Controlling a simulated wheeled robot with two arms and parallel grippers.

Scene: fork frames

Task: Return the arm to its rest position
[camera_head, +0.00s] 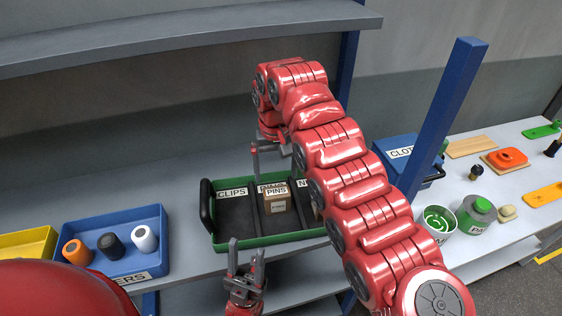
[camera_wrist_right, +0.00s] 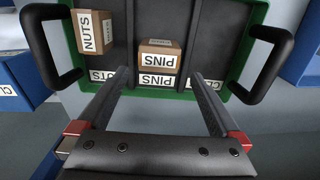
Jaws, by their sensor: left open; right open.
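My right gripper (camera_head: 270,150) hangs above the back of the green-rimmed tray (camera_head: 262,241), at the end of my red right arm. In the right wrist view its two fingers (camera_wrist_right: 158,95) are wide apart with nothing between them. A small brown PINS box (camera_head: 277,197) stands in the tray's middle compartment; it also shows beyond the fingertips in the right wrist view (camera_wrist_right: 160,57). A NUTS box (camera_wrist_right: 90,32) is in a side compartment, mostly hidden behind my arm in the head view. My left gripper (camera_head: 246,258) is open and empty in front of the tray.
A blue bin (camera_head: 110,232) with several spools stands left of the tray, by a yellow bin (camera_head: 28,243). A shelf (camera_head: 180,35) runs above. A blue post (camera_head: 440,120) and blue CLOTHS box (camera_head: 405,150) are right of my arm. A white table (camera_head: 490,265) holds tins.

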